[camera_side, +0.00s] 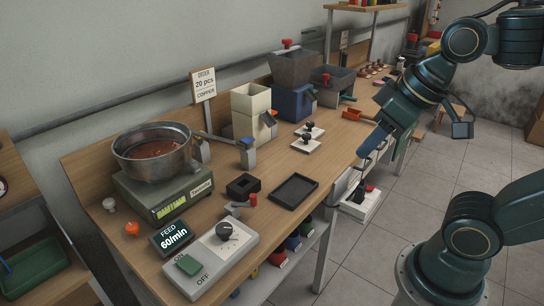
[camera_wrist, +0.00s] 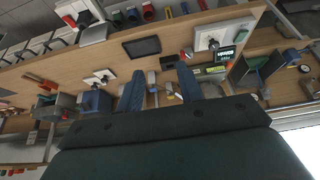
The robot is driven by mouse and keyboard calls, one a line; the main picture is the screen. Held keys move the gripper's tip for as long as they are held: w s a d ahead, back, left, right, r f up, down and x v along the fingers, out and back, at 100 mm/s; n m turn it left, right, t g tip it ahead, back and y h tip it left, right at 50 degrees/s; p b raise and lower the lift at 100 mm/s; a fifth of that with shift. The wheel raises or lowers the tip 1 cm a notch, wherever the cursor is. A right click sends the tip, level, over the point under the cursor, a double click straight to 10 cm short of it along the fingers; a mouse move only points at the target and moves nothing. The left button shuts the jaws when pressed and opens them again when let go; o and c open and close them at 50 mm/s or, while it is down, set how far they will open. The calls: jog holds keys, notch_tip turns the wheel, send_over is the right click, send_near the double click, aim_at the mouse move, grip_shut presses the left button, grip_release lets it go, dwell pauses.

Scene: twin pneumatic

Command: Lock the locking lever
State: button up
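A small grey lever with a red knob (camera_side: 240,207) sits on the bench beside a black block (camera_side: 243,186). It looks like the locking lever, and whether it is locked I cannot tell. Its red end also seems to show in the wrist view (camera_wrist: 187,55), near the black block (camera_wrist: 169,62). My gripper (camera_side: 364,154) hangs off the front edge of the bench, well to the right of the lever and touching nothing in view. In the wrist view its two blue fingers (camera_wrist: 160,88) stand apart with nothing gripped between them.
A black tray (camera_side: 294,191) lies right of the block. A control box (camera_side: 212,258) with a dial and green switch stands at the front left. A scale with a metal bowl (camera_side: 153,150) and several hoppers line the back. The floor at right is mostly clear.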

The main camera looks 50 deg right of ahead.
jog(key=w+a+g, duration=0.2)
jog(key=w+g, duration=0.1)
jog(key=w, duration=0.9)
jog(key=n+g, duration=0.2)
send_over(253, 196)
notch_tip(253, 196, down, 6)
jog(key=shift+d+f, duration=0.1)
jog(key=shift+f, duration=0.15)
notch_tip(253, 196, down, 14)
jog(key=shift+r, duration=0.25)
grip_shut()
